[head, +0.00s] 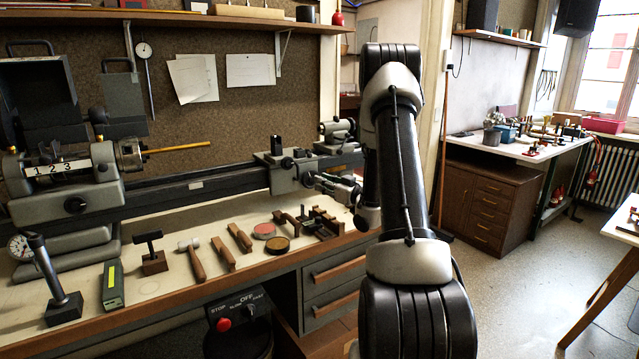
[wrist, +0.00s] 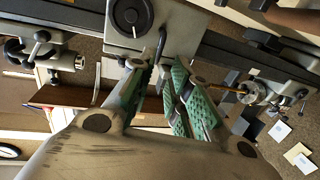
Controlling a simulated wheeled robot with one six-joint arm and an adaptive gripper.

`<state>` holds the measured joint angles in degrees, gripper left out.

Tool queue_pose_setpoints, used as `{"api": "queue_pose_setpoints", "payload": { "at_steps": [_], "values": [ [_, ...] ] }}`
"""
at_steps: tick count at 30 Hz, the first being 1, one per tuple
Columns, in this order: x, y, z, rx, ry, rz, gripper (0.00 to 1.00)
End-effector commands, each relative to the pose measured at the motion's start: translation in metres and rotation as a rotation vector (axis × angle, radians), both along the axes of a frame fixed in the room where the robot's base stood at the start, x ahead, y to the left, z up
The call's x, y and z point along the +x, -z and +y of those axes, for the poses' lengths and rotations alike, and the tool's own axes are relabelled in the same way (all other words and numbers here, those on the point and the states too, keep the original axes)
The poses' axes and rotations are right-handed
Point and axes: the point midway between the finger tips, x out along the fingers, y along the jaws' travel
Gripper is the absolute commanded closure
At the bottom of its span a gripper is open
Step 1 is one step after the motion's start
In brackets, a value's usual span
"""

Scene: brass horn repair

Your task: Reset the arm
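My gripper (wrist: 158,70) shows in the wrist view with two green-padded fingers. There is a gap between the fingertips and nothing is seen held in it. The fingers point toward the grey lathe carriage (wrist: 135,22) and bar, with a dark lever seen between them. I cannot tell whether they touch it. In the head view my arm (head: 405,170) rises in the middle right, bent over at the top, in front of the bench's right end. My gripper cannot be made out clearly there.
The lathe's bar (head: 200,190) runs along the back of the bench (head: 150,215).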

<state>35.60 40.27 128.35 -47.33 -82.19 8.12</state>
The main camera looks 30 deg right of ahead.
Motion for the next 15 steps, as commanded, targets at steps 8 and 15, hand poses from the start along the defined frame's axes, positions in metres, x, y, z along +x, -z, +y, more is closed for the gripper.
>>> {"api": "queue_pose_setpoints", "payload": {
  "at_steps": [8, 15],
  "values": [
    [0.0003, 0.0000, 0.0001, 0.000, 0.000, 0.000, 0.81],
    [0.0021, -0.0044, 0.0020, -0.012, 0.004, 0.011, 0.81]
  ]
}}
